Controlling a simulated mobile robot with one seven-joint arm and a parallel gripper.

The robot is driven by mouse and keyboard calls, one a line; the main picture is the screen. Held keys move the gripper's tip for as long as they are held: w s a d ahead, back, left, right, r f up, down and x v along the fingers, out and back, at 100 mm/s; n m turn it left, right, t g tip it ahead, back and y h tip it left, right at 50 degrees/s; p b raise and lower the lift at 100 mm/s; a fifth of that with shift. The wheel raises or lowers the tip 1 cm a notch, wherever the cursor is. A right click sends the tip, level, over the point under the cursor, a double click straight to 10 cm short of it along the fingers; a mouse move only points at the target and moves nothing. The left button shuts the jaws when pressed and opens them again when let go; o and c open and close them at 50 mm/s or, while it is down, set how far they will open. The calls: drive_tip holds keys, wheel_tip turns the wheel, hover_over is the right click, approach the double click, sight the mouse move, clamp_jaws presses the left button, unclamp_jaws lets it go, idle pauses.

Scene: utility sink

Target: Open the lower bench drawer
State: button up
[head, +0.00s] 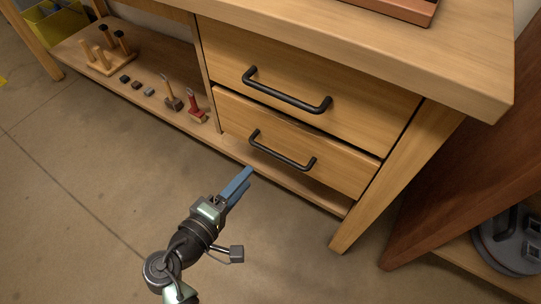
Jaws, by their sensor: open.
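The wooden workbench has two drawers, one above the other. The lower drawer (335,162) has a black bar handle (281,154) and looks closed or nearly so; a dark gap shows along its top edge. The upper drawer (345,82) also has a black bar handle (287,96) and looks closed. My gripper (244,176) has blue fingers and is open and empty. In the picture its fingertips lie just below and left of the lower handle, apart from it. The narrow gap between the fingers is hard to make out from this angle.
A low shelf (135,88) left of the drawers holds hammers (171,98), small dark blocks and a wooden rack (104,60). A bench leg (395,180) stands right of the drawers. A reddish-brown cabinet (470,150) stands further right. The floor in front is clear.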

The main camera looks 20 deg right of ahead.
sight(276, 153)
drive_tip(key=shift+n, duration=0.3)
drive_tip(key=b+x, duration=0.1)
drive_tip(key=x, duration=0.3)
drive_tip(key=b+x, duration=0.2)
drive_tip(key=x, duration=0.2)
drive_tip(key=s+b+x, duration=0.1)
drive_tip(key=b+x, duration=0.1)
drive_tip(key=x, duration=0.2)
drive_tip(key=shift+w+d+f, duration=0.15)
drive_tip(key=shift+d+f, duration=0.3)
drive_tip(key=shift+d, duration=0.05)
clamp_jaws()
idle(0.5)
